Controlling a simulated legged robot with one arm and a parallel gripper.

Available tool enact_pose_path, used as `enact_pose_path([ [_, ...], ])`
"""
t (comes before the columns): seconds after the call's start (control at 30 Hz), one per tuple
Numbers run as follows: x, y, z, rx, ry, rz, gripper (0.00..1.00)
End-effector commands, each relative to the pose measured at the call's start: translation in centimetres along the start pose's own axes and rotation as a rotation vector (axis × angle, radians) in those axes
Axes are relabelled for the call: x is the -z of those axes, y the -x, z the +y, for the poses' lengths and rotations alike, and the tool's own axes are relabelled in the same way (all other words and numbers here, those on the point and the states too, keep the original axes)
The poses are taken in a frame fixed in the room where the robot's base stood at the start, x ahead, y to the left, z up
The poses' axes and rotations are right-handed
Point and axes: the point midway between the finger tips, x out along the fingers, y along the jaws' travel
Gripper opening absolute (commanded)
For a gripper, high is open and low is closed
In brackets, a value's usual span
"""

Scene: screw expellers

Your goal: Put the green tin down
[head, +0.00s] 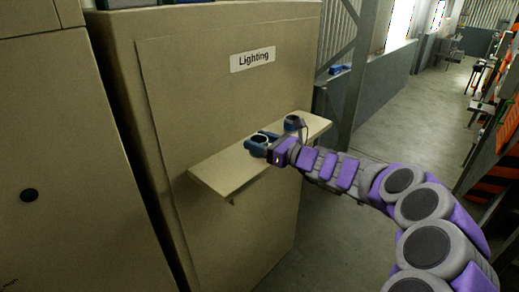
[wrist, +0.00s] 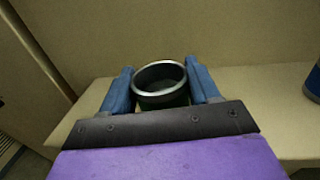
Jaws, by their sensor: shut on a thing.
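The green tin (wrist: 163,98) stands upright between the two blue fingers of my gripper (wrist: 160,72) in the wrist view. Its silver rim and dark open top show, with a little green side below. My gripper is shut on it.
A blue round container (head: 293,123) stands on the shelf to the right of my gripper, partly seen in the wrist view (wrist: 314,82). The cabinet (head: 210,90) labelled "Lighting" rises behind the shelf. The shelf's left end is bare.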

Motion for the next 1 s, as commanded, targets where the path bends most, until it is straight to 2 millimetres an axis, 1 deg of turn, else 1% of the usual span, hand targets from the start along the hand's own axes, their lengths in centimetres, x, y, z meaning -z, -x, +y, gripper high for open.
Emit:
enact_pose_path([
  [0.03,1.16,-0.03,0.00,0.000,-0.002,0.001,0.26],
  [0.1,1.79,-0.05,0.01,0.000,-0.002,0.001,0.26],
  [0.4,1.78,-0.04,0.04,0.000,-0.001,0.001,0.26],
  [0.43,1.84,-0.04,0.04,0.000,-0.001,0.001,0.62],
  [0.5,1.82,-0.03,0.03,0.000,0.000,0.001,0.68],
  [0.7,1.80,-0.03,0.05,0.000,0.000,0.001,0.86],
  [0.97,1.67,-0.03,0.04,0.000,0.000,0.002,0.86],
  [1.0,1.62,0.20,0.02,0.001,0.000,0.001,0.86],
])
